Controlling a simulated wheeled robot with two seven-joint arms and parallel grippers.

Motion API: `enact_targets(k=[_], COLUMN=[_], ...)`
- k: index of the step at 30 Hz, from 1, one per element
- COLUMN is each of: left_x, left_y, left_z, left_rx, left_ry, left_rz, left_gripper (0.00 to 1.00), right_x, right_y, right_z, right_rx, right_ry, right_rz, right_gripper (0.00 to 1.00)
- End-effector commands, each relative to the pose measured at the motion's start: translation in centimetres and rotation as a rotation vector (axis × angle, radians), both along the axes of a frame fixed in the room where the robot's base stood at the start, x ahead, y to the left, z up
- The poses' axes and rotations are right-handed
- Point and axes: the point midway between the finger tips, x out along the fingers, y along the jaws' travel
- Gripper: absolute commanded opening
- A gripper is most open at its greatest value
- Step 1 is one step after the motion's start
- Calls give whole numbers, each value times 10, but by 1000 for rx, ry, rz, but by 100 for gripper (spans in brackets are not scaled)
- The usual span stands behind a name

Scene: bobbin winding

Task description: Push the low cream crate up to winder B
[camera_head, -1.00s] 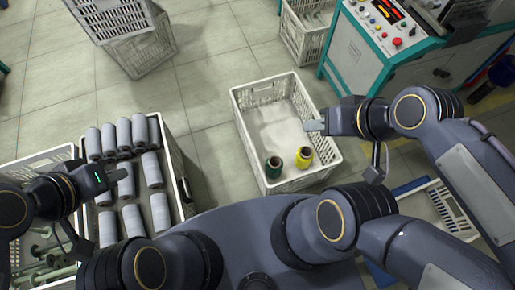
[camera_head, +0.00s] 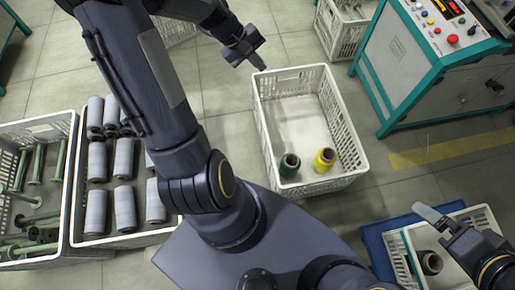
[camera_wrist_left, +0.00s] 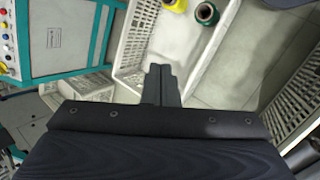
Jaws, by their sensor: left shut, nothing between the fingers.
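A low cream crate (camera_head: 322,184) with open slatted sides stands on the floor in the middle of the head view. A green spool (camera_head: 289,166) and a yellow spool (camera_head: 324,159) stand at its near end. My left gripper (camera_head: 260,65) is shut and empty, by the crate's far left corner, with its fingers pointing down toward the rim; I cannot tell whether it touches. Its shut fingers (camera_wrist_left: 160,84) show over the crate (camera_wrist_left: 133,62) in the left wrist view. My right gripper (camera_head: 430,212) is at the lower right, away from this crate. The teal-framed machine (camera_head: 425,60) stands at upper right; no winder letter is readable.
A crate of grey spools (camera_head: 78,222) and one of green bobbins (camera_head: 40,128) stand at left. A small crate (camera_head: 398,246) on a blue base (camera_head: 376,243) is at lower right. Another crate (camera_head: 340,35) stands beyond. Floor between the cream crate and machine is clear.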

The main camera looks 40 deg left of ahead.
Motion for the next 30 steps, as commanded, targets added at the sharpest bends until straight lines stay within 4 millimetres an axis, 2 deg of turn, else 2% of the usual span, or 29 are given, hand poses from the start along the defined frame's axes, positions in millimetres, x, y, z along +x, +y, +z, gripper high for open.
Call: enact_targets(k=[1, 5, 6, 8, 9, 12, 15, 18, 20, 25, 30], left_x=[8, 17, 16, 10, 4, -15, -35, -50, -56, -56, -42], left_y=[19, 58, 69, 83, 90, 102, 106, 106, 105, 100, 86], left_z=[-64, -184, -223, -281, -318, -403, -466, -507, -522, -540, -561], left_rx=[-61, -205, -251, -318, -361, -460, -537, -589, -609, -628, -627], left_ry=[53, 151, 181, 222, 248, 305, 349, 378, 388, 398, 400], left_rz=[91, 326, 401, 517, 593, 770, 912, 1012, 1049, 1083, 1078], left_gripper=[0, 0, 0, 0, 0, 0, 0, 0, 0, 0, 0], right_x=[0, 0, 0, 0, 0, 0, 0, 0, 0, 0, 0], right_y=[0, 0, 0, 0, 0, 0, 0, 0, 0, 0, 0], right_z=[-28, -61, -71, -85, -95, -114, -128, -136, -138, -142, -152], right_rx=[0, 0, 0, 0, 0, 0, 0, 0, 0, 0, 0], right_ry=[0, 0, 0, 0, 0, 0, 0, 0, 0, 0, -1], right_rz=[0, 0, 0, 0, 0, 0, 0, 0, 0, 0, 0], right_gripper=[100, 100, 100, 100, 100, 100, 100, 100, 100, 100, 100])
